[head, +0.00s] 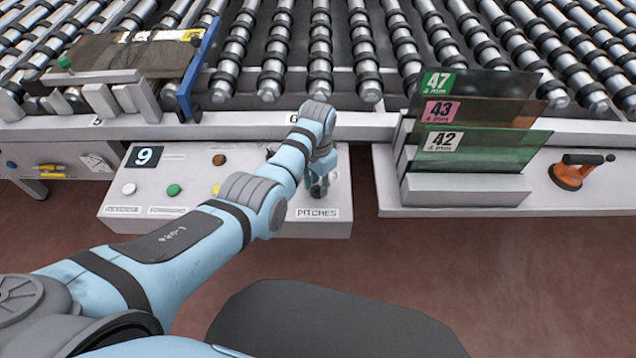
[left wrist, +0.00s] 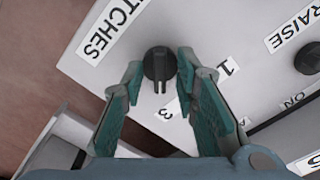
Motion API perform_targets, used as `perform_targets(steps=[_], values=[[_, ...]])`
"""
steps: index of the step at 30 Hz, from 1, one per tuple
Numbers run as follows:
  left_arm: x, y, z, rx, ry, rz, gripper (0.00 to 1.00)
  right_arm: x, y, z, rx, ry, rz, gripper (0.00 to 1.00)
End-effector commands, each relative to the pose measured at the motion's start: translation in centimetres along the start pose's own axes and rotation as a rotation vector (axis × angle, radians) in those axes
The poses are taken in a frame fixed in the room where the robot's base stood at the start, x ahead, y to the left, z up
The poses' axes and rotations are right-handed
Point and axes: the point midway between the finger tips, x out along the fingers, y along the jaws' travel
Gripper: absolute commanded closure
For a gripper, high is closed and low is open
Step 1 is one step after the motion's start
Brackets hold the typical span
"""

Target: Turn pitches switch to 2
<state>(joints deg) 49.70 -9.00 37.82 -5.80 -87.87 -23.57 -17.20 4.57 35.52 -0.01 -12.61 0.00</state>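The pitches switch is a small black rotary knob (left wrist: 158,64) on the white control panel, beside the PITCHES label (left wrist: 112,24). Its bar points down in the left wrist view, closest to the visible numeral 3 (left wrist: 171,109). The numeral 1 (left wrist: 226,68) shows farther right. No 2 is visible; my right-hand finger covers the panel between them. My left gripper (left wrist: 159,72) has its teal fingers apart, one on each side of the knob. Whether they touch it I cannot tell. In the head view my left gripper (head: 319,186) is over the panel's right end, hiding most of the knob. My right gripper is out of view.
The control panel (head: 230,222) also has a display reading 9 (head: 144,156) and coloured buttons. A black RAISE knob (left wrist: 308,58) is close by. A rack (head: 465,188) with glass sheets stands to the right, beside an orange suction cup (head: 572,174). Rollers run behind.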

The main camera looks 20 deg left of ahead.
Motion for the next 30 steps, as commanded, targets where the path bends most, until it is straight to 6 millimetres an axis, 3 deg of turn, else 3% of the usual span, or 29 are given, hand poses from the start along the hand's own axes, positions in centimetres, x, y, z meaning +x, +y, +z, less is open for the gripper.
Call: perform_targets(steps=[1, 4, 17, 30], values=[[0.0, 0.0, 0.0, 0.000, 0.000, 0.000, 0.84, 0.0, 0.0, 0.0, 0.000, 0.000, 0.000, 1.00], [0.0, 0.0, 0.0, 0.000, 0.000, 0.000, 1.00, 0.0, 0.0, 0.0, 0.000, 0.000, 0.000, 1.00], [-0.1, 0.0, 0.0, -0.040, 0.001, 0.000, 1.00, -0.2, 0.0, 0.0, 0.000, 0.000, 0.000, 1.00], [-0.2, 0.0, -0.1, -0.333, 0.001, -0.001, 1.00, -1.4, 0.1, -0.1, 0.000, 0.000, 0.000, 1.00]])
